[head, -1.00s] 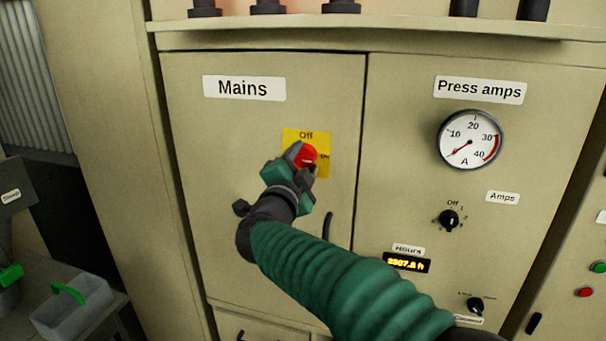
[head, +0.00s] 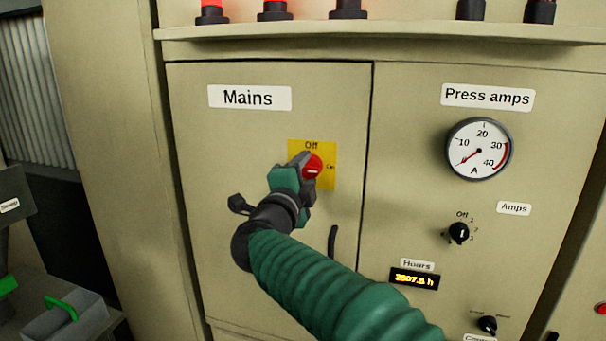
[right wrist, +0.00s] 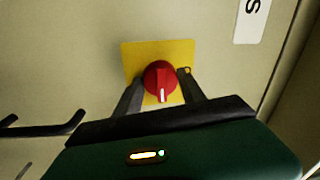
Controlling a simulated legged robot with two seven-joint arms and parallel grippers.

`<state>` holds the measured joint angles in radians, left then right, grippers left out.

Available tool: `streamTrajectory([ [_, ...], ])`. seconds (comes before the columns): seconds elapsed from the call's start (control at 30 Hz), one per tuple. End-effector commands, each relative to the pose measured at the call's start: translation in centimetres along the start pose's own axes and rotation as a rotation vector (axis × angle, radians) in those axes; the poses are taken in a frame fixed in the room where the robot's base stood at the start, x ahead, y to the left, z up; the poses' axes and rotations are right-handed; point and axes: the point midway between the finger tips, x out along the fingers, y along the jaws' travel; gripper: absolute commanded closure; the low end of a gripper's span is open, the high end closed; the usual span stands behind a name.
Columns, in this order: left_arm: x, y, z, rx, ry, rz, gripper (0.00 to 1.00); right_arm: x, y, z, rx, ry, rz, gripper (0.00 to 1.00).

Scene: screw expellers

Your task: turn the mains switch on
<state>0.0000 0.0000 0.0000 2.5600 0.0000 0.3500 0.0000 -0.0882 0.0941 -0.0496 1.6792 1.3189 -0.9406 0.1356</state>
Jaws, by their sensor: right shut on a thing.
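The mains switch is a red round knob (head: 312,163) on a yellow plate (head: 326,178) below the "Mains" label (head: 249,97). "Off" is printed above the knob and "On" to its right. The knob's white mark lies about level, pointing to the "On" side. My right gripper (head: 304,170) is shut on the knob. In the right wrist view the knob (right wrist: 160,80) sits between my two dark fingers, with its white mark pointing down the picture. The fingers partly hide the knob in the head view. My left gripper is not in view.
The press amps dial (head: 479,149) and the amps selector (head: 459,233) are to the right. A grey tray (head: 62,318) is low left.

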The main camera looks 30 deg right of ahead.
Motion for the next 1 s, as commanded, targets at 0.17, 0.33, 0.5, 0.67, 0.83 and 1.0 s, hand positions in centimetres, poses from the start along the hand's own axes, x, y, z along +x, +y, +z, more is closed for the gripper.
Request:
streamTrajectory([
  [0.17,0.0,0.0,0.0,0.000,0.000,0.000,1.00,0.1,0.2,-0.3,0.003,0.007,0.004,0.48],
  [0.33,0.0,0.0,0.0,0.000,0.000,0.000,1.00,0.1,0.1,-0.2,0.001,0.005,0.002,0.31],
  [0.5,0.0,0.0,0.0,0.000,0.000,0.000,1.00,0.0,0.0,-0.1,0.000,0.004,0.001,0.31],
  [0.67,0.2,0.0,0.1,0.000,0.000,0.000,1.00,-0.6,0.1,0.0,0.001,0.001,0.000,0.31],
  [0.83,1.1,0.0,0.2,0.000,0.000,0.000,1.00,-4.1,0.2,0.1,0.002,-0.002,-0.001,0.31],
  [1.0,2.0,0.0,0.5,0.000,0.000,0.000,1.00,-9.2,0.3,0.0,0.003,-0.001,-0.001,0.31],
])
